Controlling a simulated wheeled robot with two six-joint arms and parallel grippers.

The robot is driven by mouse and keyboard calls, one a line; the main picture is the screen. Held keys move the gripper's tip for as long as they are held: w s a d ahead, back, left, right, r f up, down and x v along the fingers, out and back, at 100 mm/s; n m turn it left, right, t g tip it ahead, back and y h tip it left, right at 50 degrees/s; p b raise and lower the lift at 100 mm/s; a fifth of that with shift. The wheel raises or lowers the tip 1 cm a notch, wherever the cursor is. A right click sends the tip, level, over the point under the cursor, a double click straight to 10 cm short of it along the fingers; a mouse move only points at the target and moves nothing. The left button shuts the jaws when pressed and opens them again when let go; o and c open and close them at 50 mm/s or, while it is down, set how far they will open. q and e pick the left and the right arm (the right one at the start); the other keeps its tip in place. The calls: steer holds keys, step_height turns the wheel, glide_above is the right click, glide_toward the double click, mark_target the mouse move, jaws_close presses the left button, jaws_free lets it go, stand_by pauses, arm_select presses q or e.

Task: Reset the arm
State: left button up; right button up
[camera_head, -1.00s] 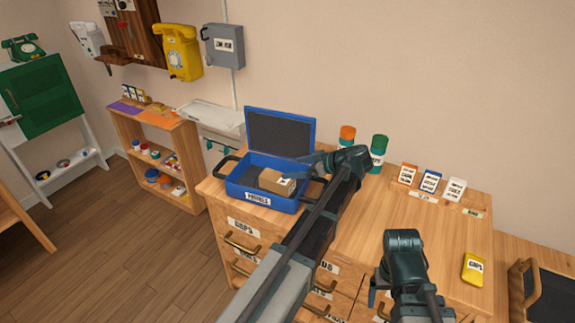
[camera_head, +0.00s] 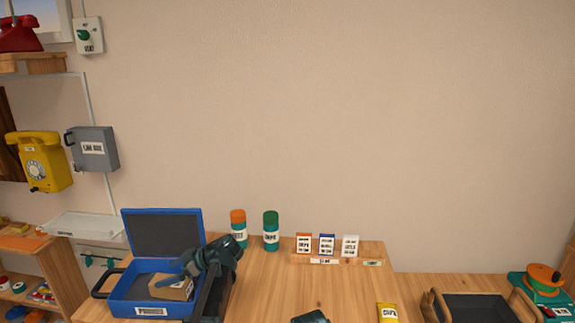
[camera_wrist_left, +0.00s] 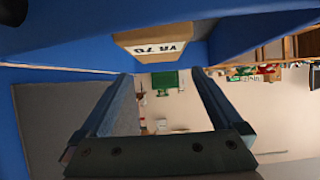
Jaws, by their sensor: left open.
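My left gripper (camera_head: 172,277) is over the open blue case (camera_head: 136,299) at the left of the counter. Its wrist partly hides the case's right side. A small brown box (camera_head: 178,292) lies in the case, close to the gripper. In the left wrist view the two fingers (camera_wrist_left: 158,77) are spread apart with nothing between them. The box, marked with dark print (camera_wrist_left: 158,50), shows beyond their tips. Of my right arm only a dark piece (camera_head: 311,317) shows at the bottom edge; its gripper is out of the picture.
Small cards (camera_head: 327,245) stand in a wooden holder. A yellow packet (camera_head: 387,313) and a dark tray (camera_head: 476,308) are at the right. The counter's middle (camera_head: 275,290) is clear.

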mark_target(162, 279)
arm_select(q)
steer(key=b+x, duration=0.1)
steer(key=x, duration=0.3)
steer(key=shift+d+f+b, duration=0.1)
steer(key=shift+f+b, duration=0.2)
steer(key=shift+b, duration=0.1)
steer(key=shift+f+b, duration=0.3)
steer(key=shift+b, duration=0.05)
steer(key=shift+r, duration=0.1)
